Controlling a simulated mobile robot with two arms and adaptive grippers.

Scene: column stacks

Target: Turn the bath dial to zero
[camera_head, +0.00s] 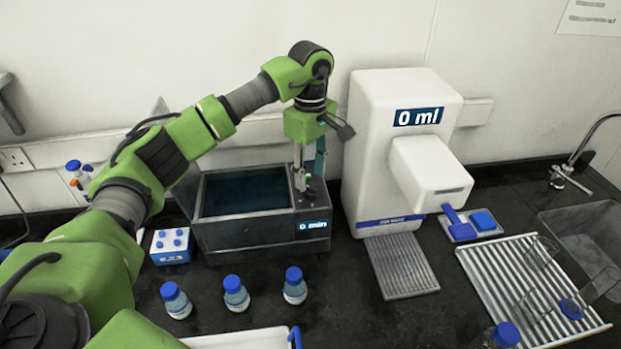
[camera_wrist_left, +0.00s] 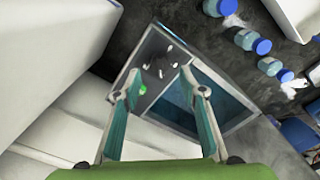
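The water bath (camera_head: 262,239) is a grey metal box with dark blue water, in the middle of the counter. Its front display (camera_head: 313,226) reads "0 min". The control panel (camera_wrist_left: 150,66) is at the bath's right end in the head view; it carries small dark and white parts and a green spot (camera_wrist_left: 142,89). The dial is too small to make out surely among them. My left gripper (camera_head: 309,184) points down over this panel; in the wrist view its fingers (camera_wrist_left: 160,80) are spread with the panel between and beyond them. Contact cannot be told. My right gripper is out of view.
A white dispenser (camera_head: 375,130) reading "0 ml" stands close right of the bath. Blue-capped bottles (camera_head: 236,294) stand in front, and a bottle rack (camera_head: 171,246) is left. A drying rack (camera_head: 500,285) and sink (camera_head: 590,235) are at the right.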

